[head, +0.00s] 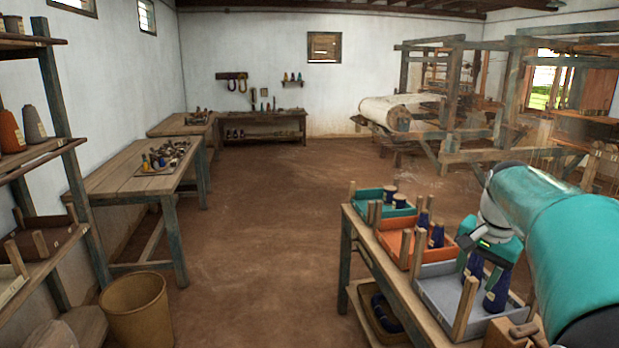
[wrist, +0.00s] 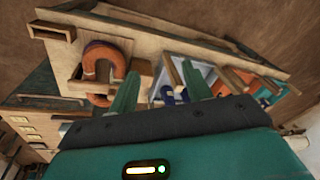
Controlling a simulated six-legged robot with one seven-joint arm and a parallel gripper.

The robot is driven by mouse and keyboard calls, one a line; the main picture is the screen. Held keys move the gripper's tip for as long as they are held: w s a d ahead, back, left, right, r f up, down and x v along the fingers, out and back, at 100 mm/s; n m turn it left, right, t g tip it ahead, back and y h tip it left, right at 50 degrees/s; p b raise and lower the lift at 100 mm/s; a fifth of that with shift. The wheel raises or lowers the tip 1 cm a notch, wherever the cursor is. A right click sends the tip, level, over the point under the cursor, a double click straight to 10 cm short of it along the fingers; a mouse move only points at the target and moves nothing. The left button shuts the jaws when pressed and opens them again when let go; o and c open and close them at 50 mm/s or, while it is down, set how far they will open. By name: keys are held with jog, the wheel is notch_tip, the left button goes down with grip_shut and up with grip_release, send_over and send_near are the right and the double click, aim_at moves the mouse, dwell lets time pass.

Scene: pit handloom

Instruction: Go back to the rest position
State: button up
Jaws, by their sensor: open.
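My gripper (head: 488,258) is over the grey tray (head: 436,292) on the bench at the right. In the wrist view its two green fingers (wrist: 160,88) stand apart with nothing clearly held between them. A dark blue cone (head: 497,290) stands in the grey tray just below the gripper, and another blue cone (head: 474,266) is close beside it, partly hidden by the gripper. In the wrist view, blue shapes (wrist: 168,95) show beyond the fingers in a pale tray. Whether the fingers touch a cone cannot be told.
An orange tray (head: 393,243) and a green tray (head: 368,194) with spools stand farther along the bench. Wooden posts rise beside the trays. The floor (head: 260,230) is clear left of the bench. A bin (head: 136,308), shelf and worktable (head: 125,181) line the left; looms stand behind.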

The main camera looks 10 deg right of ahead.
jog(key=s+a+n+t, duration=0.2)
jog(key=s+a+n, duration=0.45)
jog(key=a, duration=0.75)
jog(key=s+a+f+n+t, duration=0.1)
jog(key=s+a+f+n, duration=0.3)
jog(key=s+a, duration=0.5)
jog(key=s+f, duration=0.1)
jog(key=s, duration=0.1)
jog(key=shift+s+a+f, duration=0.2)
jog(key=shift+s+a, duration=0.05)
jog(key=shift+s, duration=0.1)
jog(key=shift+n, duration=0.25)
